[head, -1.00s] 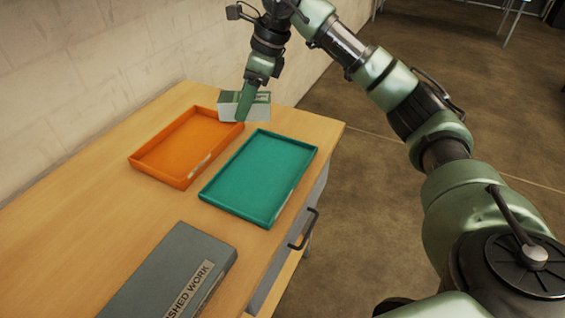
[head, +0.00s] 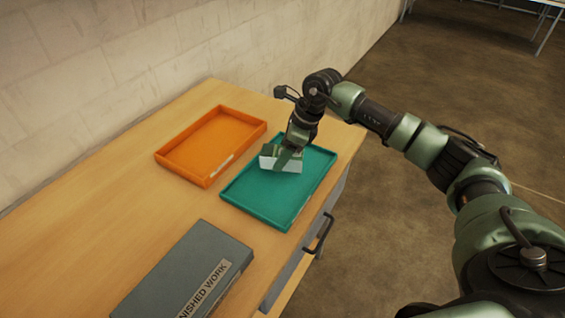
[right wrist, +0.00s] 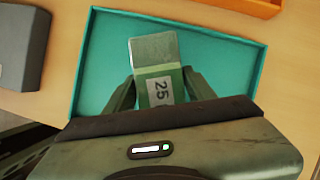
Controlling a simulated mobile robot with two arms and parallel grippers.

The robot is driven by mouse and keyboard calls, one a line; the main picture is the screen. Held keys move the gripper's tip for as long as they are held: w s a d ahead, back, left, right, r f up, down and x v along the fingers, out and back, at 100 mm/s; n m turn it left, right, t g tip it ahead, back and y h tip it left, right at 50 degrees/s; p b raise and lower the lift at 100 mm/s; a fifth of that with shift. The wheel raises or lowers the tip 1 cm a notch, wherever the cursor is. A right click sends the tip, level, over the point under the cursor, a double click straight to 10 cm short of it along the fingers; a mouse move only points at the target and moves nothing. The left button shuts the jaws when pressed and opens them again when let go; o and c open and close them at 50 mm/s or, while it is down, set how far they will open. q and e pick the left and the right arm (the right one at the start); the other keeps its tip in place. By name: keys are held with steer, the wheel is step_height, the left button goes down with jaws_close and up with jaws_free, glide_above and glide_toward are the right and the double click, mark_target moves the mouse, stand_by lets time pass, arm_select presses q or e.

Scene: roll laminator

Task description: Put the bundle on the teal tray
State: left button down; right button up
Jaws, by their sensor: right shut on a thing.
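The bundle (head: 268,161) is a pale block with a green band. In the right wrist view the bundle (right wrist: 153,50) shows a label reading "25". My right gripper (head: 289,160) is shut on it, with one finger on each side of the band. The teal tray (right wrist: 235,60) also spreads below the bundle in the right wrist view. I cannot tell whether the bundle touches the tray floor. My left gripper is not in view.
An orange tray (head: 184,163) lies left of the teal one, empty. A grey box (head: 187,270) labelled "...NISHED WORK" sits at the near side of the wooden table. A drawer handle (head: 320,236) sticks out below the right edge. A wall runs behind the table.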

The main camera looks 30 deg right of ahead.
step_height(320, 180, down, 4)
steer(key=shift+p, duration=0.5)
steer(key=shift+f, duration=0.3)
steer(key=o, duration=1.6)
steer(key=shift+o, duration=0.2)
